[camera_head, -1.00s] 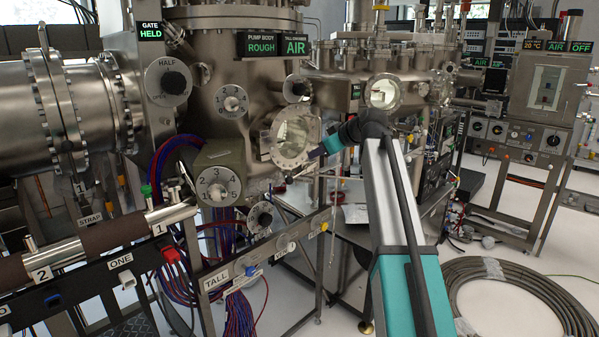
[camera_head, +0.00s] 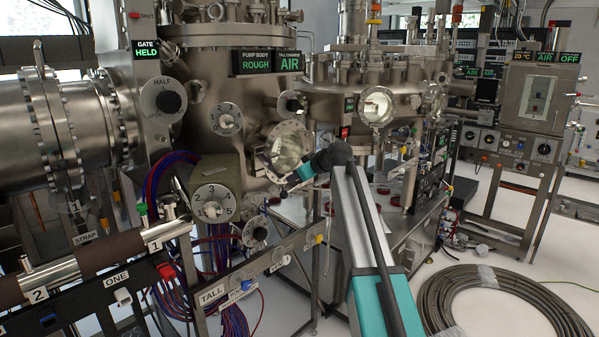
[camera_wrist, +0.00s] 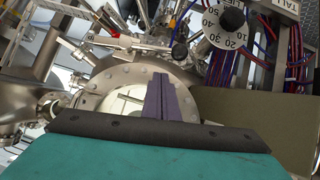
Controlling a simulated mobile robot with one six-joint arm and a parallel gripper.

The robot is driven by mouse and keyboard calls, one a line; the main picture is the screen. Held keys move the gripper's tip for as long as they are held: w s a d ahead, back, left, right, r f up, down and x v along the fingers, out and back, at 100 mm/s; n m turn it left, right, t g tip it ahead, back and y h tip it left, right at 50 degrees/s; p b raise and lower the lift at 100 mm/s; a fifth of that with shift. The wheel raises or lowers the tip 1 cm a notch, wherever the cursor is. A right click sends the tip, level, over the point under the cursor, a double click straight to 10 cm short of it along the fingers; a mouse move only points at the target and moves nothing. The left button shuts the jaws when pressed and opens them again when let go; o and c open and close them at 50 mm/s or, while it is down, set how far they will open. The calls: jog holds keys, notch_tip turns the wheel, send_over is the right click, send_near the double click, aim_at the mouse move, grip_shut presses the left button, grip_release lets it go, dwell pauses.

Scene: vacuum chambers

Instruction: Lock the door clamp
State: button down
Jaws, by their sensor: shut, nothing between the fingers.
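The round bolted door with a glass window (camera_head: 288,147) is on the front of the tall steel chamber, in the middle of the head view. It also shows in the wrist view (camera_wrist: 128,76), partly hidden behind my gripper. I cannot make out the door clamp with certainty in either view. My gripper (camera_wrist: 166,78) shows as two purple fingers, side by side, shut and empty, in front of the door window. In the head view my gripper (camera_head: 286,186) is small, partly hidden by my arm, just below the door's lower edge. I cannot tell whether it touches the door.
A box with a numbered dial (camera_head: 212,201) sits left of the door. A rail labelled TALL (camera_head: 212,294) runs below. A second round port (camera_head: 377,106) is on the right chamber. A coiled hose (camera_head: 505,300) lies on the floor at right.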

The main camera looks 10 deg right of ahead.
aim_at(295, 187)
jog(key=shift+w+d+f+p, duration=0.1)
jog(key=shift+w+f+p, duration=0.2)
jog(key=shift+f, duration=0.65)
jog(key=shift+w+d+f+p, duration=0.15)
jog(key=shift+f+p, duration=0.1)
jog(key=shift+f, duration=0.65)
jog(key=shift+a, duration=0.1)
jog(key=shift+d+f+b, duration=0.15)
jog(key=shift+d+b, duration=0.05)
jog(key=shift+b, duration=0.2)
jog(key=shift+s, duration=0.1)
jog(key=shift+a+f+b, duration=0.1)
jog(key=shift+a+b, duration=0.2)
jog(key=shift+b, duration=0.1)
